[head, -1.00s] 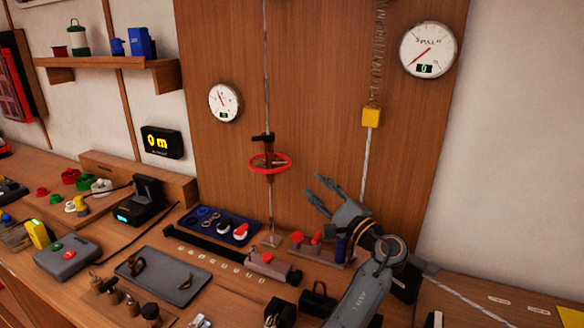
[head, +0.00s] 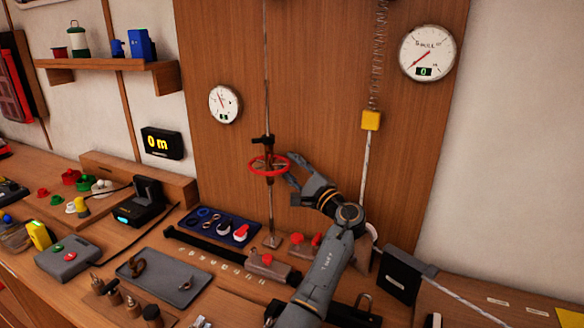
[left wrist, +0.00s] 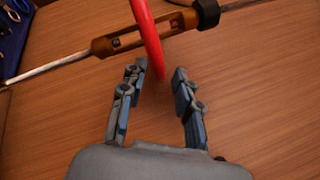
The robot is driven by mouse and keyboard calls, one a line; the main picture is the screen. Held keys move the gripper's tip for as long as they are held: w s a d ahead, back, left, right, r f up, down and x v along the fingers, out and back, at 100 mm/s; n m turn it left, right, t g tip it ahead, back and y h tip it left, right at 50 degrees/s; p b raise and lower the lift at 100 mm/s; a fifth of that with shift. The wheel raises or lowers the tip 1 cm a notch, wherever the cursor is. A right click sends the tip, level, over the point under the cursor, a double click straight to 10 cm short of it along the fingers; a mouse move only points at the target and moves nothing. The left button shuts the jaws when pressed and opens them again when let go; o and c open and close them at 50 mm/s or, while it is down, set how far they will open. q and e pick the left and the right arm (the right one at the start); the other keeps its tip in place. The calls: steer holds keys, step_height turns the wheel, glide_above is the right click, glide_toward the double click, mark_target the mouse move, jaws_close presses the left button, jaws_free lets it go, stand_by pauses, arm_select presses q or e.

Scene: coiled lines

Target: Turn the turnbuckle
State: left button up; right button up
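The turnbuckle hangs upright on a thin vertical rod in front of the wooden panel. It has a bronze open body (left wrist: 128,38) and a red ring-shaped handwheel (head: 269,165). In the left wrist view the red ring (left wrist: 149,32) crosses ahead of the fingers, its lower end near the gap between the fingertips. My left gripper (head: 291,174) is just right of the ring in the head view. The left wrist view shows its two fingers (left wrist: 160,73) open and apart, with nothing held. My right gripper is not in view.
A small dial (head: 224,104) is left of the rod, and a large dial (head: 428,52) is upper right. A spring with a yellow block (head: 371,120) hangs to the right. A blue tray (head: 207,218) and red-capped parts (head: 297,240) stand on the bench below.

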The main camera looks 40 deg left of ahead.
arm_select(q)
jaws_close()
